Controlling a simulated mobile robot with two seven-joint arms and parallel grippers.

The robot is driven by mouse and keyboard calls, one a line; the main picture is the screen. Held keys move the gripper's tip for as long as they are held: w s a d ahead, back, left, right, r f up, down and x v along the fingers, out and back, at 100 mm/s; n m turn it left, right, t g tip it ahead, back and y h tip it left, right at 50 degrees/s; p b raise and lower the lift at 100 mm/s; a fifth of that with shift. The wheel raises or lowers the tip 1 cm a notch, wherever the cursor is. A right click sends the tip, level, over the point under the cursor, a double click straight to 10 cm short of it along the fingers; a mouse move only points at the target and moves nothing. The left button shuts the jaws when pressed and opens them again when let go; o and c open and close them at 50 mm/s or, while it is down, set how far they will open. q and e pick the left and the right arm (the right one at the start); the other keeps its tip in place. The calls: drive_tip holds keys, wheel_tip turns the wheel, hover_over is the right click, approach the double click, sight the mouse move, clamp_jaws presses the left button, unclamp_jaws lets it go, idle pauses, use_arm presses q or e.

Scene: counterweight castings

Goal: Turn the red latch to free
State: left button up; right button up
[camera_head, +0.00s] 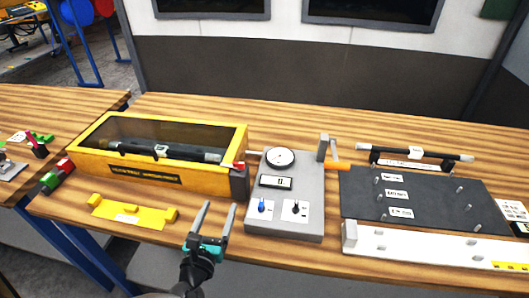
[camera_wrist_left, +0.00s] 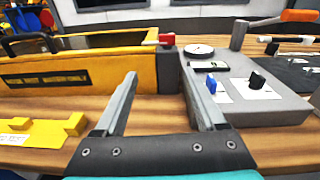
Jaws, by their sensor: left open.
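The red latch (camera_head: 239,166) sits at the right end of the yellow box, at the top of a dark block. It also shows in the left wrist view (camera_wrist_left: 166,39). The yellow box (camera_head: 100,167) has a dark see-through top, with a dark rod lying inside. My left gripper (camera_head: 219,205) is open and empty above the front of the table, in front of the latch and apart from it. In the left wrist view the latch lies beyond the gap between the fingers (camera_wrist_left: 160,85). My right gripper is in neither view.
A grey gauge station (camera_head: 285,225) with a dial, knobs and an orange-handled lever (camera_head: 338,167) stands right of the box. A yellow bracket (camera_head: 130,214) lies in front of the box. A dark pegged plate (camera_head: 420,200) and white bar lie at right.

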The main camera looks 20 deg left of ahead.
sight(238, 164)
use_arm(q)
drive_tip(key=shift+m+t, duration=0.3)
drive_tip(key=x, duration=0.5)
drive_tip(key=d+r+x, duration=0.1)
drive_tip(key=x, duration=0.9)
drive_tip(key=shift+w+d+r, duration=0.15)
drive_tip(key=shift+w+r, duration=0.2)
drive_tip(key=shift+w, duration=0.2)
clamp_jaws()
